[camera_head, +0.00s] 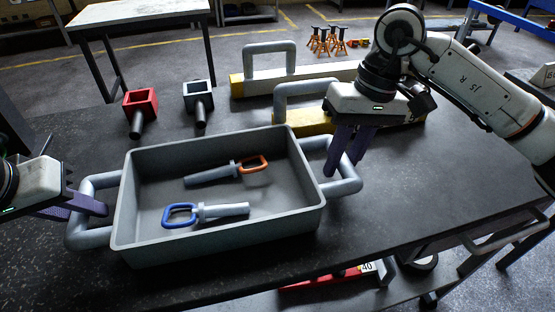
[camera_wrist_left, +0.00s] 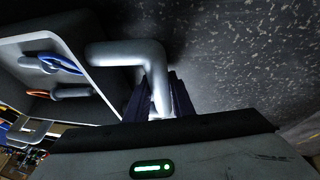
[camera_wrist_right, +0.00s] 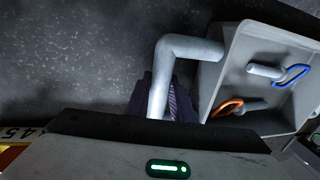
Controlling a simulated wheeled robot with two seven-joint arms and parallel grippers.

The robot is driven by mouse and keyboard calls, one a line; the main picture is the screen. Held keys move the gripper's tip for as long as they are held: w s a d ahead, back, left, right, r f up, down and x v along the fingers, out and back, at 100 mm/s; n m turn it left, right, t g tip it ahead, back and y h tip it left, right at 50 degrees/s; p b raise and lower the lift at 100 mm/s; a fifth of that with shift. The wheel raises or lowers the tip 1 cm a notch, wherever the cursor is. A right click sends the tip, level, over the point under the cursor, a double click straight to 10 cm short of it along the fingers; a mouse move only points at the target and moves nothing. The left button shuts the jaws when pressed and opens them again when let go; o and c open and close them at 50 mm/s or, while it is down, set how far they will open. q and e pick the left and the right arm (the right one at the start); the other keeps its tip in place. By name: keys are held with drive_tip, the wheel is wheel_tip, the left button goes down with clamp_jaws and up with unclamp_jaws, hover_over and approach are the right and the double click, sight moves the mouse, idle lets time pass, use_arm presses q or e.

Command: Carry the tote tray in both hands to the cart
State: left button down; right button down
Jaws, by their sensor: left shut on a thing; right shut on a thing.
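The grey tote tray (camera_head: 217,247) sits on the dark worktop, with a tubular handle on each side. Inside lie a tool with an orange loop handle (camera_head: 228,172) and a tool with a blue loop handle (camera_head: 205,211). My left gripper (camera_head: 88,205) is shut on the tray's left handle (camera_head: 84,238); in the left wrist view the fingers straddle that handle (camera_wrist_left: 178,95). My right gripper (camera_head: 338,165) is shut on the tray's right handle (camera_head: 350,183); the right wrist view shows its fingers around that handle (camera_wrist_right: 162,85). The fingertips are partly hidden by the handles.
Behind the tray on the worktop (camera_head: 420,190) are a red socket block (camera_head: 140,105), a grey one (camera_head: 199,98) and two yellow-ended beams with grey handles (camera_head: 307,120). A pale table (camera_head: 140,12) and orange jack stands (camera_head: 328,40) are farther back. Worktop right of the tray is clear.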

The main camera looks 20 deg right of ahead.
use_arm(q)
drive_tip(key=shift+f, duration=0.4)
use_arm(e)
drive_tip(key=shift+f, duration=0.35)
use_arm(q)
drive_tip(key=c, duration=1.5)
unclamp_jaws()
drive_tip(key=shift+c, duration=0.2)
use_arm(e)
drive_tip(key=c, duration=1.5)
unclamp_jaws()
drive_tip(key=shift+c, duration=0.2)
use_arm(q)
drive_tip(key=shift+r, duration=0.15)
use_arm(e)
drive_tip(key=shift+r, duration=0.2)
use_arm(q)
drive_tip(key=v, duration=1.1)
drive_tip(key=shift+s+r, duration=0.2)
drive_tip(key=shift+r, duration=0.15)
use_arm(e)
wheel_tip(320, 180, up, 11)
drive_tip(key=d, duration=0.2)
drive_tip(key=shift+d+r, duration=0.2)
use_arm(q)
drive_tip(key=shift+a, duration=0.1)
use_arm(e)
drive_tip(key=shift+s, duration=0.1)
